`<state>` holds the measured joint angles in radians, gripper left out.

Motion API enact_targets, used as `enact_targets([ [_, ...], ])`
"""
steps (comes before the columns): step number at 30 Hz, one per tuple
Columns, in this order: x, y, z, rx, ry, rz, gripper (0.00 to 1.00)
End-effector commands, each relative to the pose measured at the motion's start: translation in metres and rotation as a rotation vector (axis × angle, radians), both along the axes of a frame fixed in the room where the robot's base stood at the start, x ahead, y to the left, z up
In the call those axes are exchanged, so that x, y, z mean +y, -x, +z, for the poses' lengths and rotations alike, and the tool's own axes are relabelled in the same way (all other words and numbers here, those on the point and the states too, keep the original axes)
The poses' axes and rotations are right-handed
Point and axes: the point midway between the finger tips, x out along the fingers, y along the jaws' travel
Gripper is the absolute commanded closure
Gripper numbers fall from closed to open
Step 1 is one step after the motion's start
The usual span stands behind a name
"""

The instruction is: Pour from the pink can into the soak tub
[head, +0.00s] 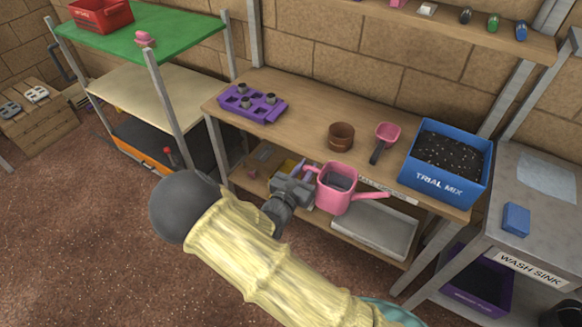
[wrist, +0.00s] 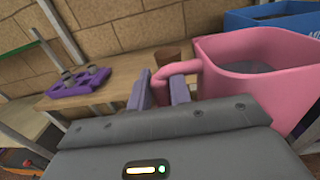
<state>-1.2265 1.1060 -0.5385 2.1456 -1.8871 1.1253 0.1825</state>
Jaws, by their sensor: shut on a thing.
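My gripper (head: 306,180) is shut on the handle of the pink can (head: 336,198), a watering can with its spout to the right. The can is held roughly upright in front of the bench edge, and grey contents show inside. In the wrist view my gripper's fingers (wrist: 160,90) are at the handle, and the pink can (wrist: 262,62) fills the right side. I cannot tell for sure which thing is the soak tub. A pale grey tray (head: 385,238) lies on the lower shelf below the can, partly hidden by it. A purple bin (head: 458,299) stands under the wash sink.
The wooden bench (head: 303,122) holds a purple plug tray (head: 267,112), a brown pot (head: 341,136), a pink scoop (head: 385,134) and a blue "TRIAL MIX" bin (head: 441,182). The wash sink table (head: 531,230) with a blue block (head: 516,219) is at right. The floor at left is open.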

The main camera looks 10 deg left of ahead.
Motion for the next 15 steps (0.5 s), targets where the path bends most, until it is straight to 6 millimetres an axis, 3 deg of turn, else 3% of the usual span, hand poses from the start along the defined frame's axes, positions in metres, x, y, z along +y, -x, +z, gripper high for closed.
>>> enact_targets([
  [8,-0.043,-0.011,-0.028,0.002,0.007,0.05,1.0],
  [15,-0.092,-0.014,-0.068,0.006,0.011,0.123,1.0],
])
